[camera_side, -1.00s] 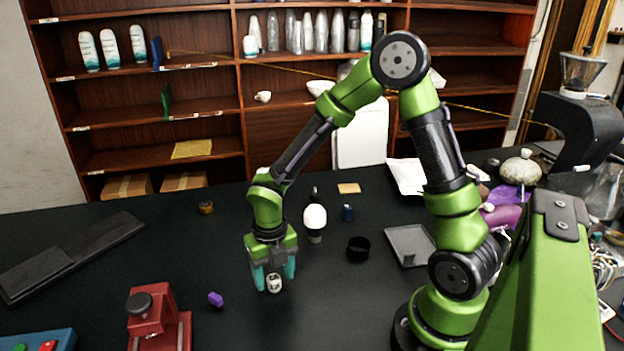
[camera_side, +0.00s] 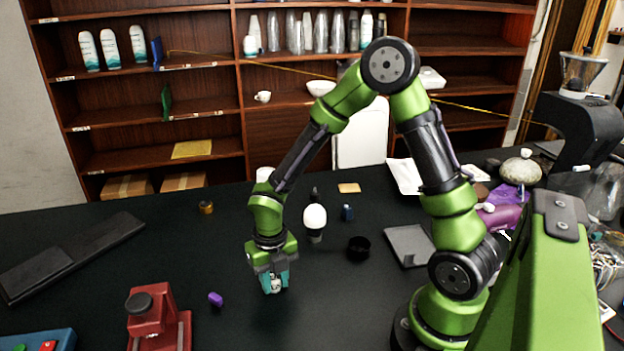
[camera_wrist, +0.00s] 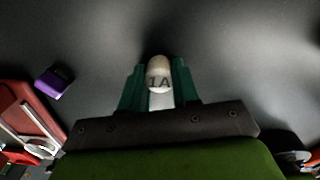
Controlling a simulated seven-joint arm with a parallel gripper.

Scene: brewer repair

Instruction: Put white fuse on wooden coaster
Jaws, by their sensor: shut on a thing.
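The white fuse (camera_wrist: 159,74), marked "1A", is between the teal fingers of my gripper (camera_wrist: 158,88) in the wrist view. In the side view my gripper (camera_side: 275,286) points down at the dark table, shut on the white fuse (camera_side: 276,283), which is mostly hidden by the fingers. I cannot tell if the fuse still touches the table. A small flat tan square, which looks like the wooden coaster (camera_side: 349,188), lies at the back of the table, to the right of and behind my gripper. It is empty.
A white-topped bulb-like object (camera_side: 315,219), a blue fuse (camera_side: 347,212) and a black ring (camera_side: 358,248) stand between gripper and coaster. A purple fuse (camera_side: 216,299) and red device (camera_side: 156,317) lie left. A grey tray (camera_side: 410,244) lies right.

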